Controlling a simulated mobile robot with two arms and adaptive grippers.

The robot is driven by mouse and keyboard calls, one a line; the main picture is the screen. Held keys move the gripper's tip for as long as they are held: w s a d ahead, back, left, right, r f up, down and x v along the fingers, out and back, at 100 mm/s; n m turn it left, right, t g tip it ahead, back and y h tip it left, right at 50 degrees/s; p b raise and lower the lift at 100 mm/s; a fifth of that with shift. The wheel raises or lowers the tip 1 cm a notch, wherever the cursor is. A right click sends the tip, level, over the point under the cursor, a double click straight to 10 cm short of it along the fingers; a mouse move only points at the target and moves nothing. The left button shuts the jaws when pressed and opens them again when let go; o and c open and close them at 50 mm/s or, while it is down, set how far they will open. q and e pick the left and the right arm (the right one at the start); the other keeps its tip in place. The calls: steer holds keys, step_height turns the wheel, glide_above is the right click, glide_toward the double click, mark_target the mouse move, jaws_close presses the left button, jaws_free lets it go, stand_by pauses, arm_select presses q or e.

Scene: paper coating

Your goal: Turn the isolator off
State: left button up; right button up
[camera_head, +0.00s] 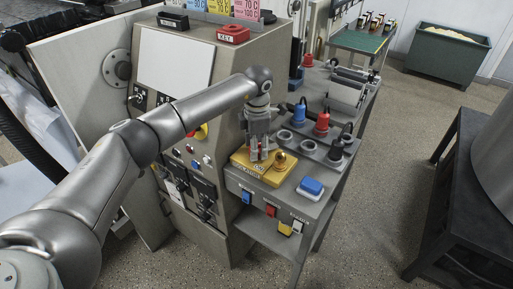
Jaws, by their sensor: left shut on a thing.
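The isolator (266,178) is a yellow plate with dark lettering on the grey bench beside the control cabinet. A round brass-coloured knob (281,164) stands on the plate's right part. My left arm reaches in from the left, and my left gripper (258,155) points down over the plate's left part. Its fingers are closed around a small red and light-coloured handle (258,154), mostly hidden between them. I cannot tell which position the handle is in. My right gripper is not in view.
The cabinet (165,105) with switches is to the left. A dark table (455,180) stands at the right, with open floor between.

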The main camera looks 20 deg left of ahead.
mark_target(259, 149)
arm_select(q)
steer(key=n, duration=0.5)
steer(key=shift+d+n+b, duration=0.1)
steer(key=shift+n+b, duration=0.2)
steer(key=shift+n, duration=0.1)
stand_by(0.4)
steer(key=o, duration=1.5)
steer(key=shift+c, duration=0.2)
step_height(259, 149, up, 12)
steer(key=shift+s+d, duration=0.15)
steer(key=shift+d, duration=0.2)
